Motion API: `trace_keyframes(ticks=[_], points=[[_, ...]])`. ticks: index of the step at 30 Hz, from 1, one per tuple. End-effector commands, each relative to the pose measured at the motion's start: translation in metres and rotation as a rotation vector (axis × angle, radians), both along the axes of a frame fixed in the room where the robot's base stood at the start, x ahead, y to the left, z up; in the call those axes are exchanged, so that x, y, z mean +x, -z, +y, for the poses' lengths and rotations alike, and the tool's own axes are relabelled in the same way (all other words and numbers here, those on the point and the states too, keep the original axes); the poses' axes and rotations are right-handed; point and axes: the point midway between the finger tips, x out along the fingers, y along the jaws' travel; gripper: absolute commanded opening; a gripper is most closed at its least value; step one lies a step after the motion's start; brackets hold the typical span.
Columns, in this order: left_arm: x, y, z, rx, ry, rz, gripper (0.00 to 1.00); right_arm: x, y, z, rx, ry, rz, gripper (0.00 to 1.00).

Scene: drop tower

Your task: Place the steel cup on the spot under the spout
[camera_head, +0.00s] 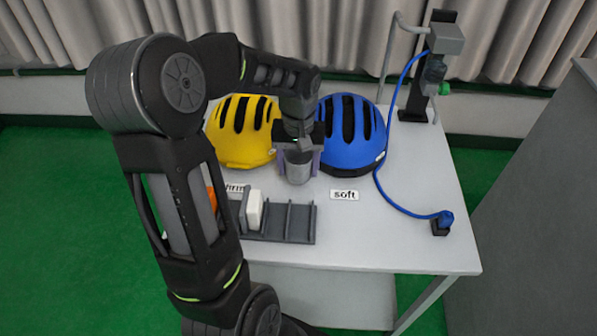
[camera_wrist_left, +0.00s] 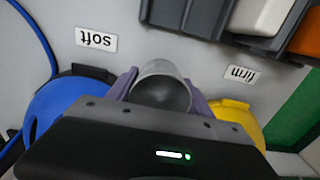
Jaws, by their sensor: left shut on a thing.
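No spout or marked spot can be made out for certain. My right gripper is not in view.
A yellow helmet (camera_head: 240,148) and a blue helmet (camera_head: 350,150) flank the cup. A slotted grey rack (camera_head: 300,223) holds a white block (camera_head: 254,209). A black stand (camera_head: 417,100) has a blue hose (camera_head: 391,105) running to a small black block (camera_head: 440,228).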

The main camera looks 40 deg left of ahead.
Motion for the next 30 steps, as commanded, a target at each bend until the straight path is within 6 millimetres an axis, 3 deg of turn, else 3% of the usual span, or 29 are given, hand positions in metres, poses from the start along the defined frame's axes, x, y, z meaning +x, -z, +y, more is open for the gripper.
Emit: trace_keyframes(ticks=[6,17,18,26,30], points=[[0.0,0.026,0.0,-0.001,0.0,0.002,0.18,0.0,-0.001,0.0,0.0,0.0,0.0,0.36],[0.0,0.03,0.0,0.0,0.0,0.0,0.17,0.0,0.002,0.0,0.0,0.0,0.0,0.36],[0.0,0.031,0.0,-0.001,0.0,0.001,0.61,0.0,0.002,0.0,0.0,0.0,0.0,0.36],[0.0,0.03,0.0,-0.001,0.0,0.001,0.82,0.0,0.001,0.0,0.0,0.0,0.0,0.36],[0.0,0.029,0.0,-0.001,0.0,0.001,0.82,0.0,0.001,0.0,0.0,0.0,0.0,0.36]])
